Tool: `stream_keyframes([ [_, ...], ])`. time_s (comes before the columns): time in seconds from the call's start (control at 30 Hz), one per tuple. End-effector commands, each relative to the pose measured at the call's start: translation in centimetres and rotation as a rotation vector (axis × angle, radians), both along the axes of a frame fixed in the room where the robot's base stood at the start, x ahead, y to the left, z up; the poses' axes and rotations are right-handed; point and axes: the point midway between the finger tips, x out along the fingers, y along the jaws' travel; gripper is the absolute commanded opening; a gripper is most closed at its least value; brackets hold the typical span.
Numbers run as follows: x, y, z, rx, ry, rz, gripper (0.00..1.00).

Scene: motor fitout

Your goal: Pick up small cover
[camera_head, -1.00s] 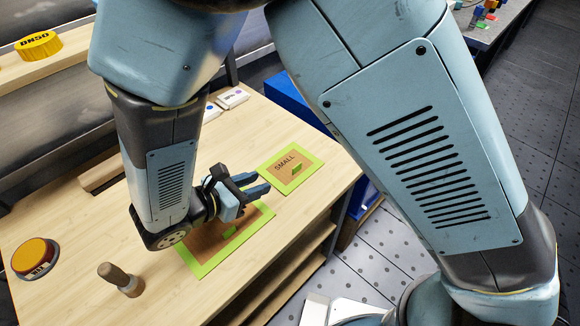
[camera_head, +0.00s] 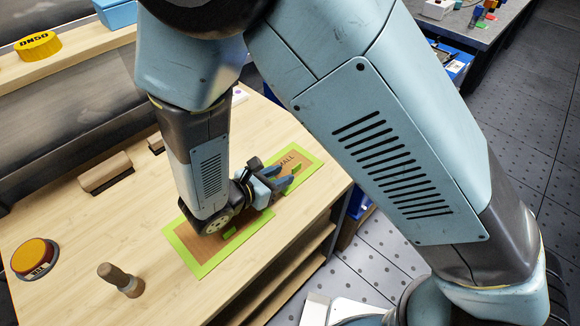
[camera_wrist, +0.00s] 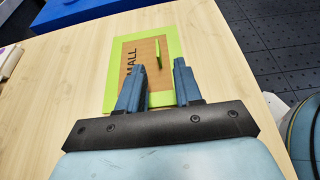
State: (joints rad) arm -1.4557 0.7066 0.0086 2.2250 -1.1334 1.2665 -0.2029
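The small cover (camera_head: 311,157) is a flat brown panel with a bright green border, printed "SMALL", lying on the wooden bench. A small green piece (camera_wrist: 158,54) stands out on its face; it looks like a raised tab. My gripper (camera_head: 284,177) is over the near part of the panel and hides some of it in the head view. In the wrist view my gripper (camera_wrist: 157,68) is open and empty. Its two blue fingers lie either side of the green tab's line, with the tab beyond the tips. I cannot tell the height of the fingers above the panel.
A larger green-edged brown panel (camera_head: 187,250) lies beside it, partly under my arm. A yellow DN50 cap (camera_head: 38,46) sits on a shelf behind.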

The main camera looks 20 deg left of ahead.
Motion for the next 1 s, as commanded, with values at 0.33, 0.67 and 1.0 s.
stream_keyframes([
  [0.33,3.5,-1.6,-1.7,-0.001,0.0,-0.002,0.34],
  [0.67,3.5,-1.6,-1.7,0.0,0.001,-0.001,0.24],
  [1.0,3.5,-1.6,-1.7,0.0,0.001,-0.001,0.0],
])
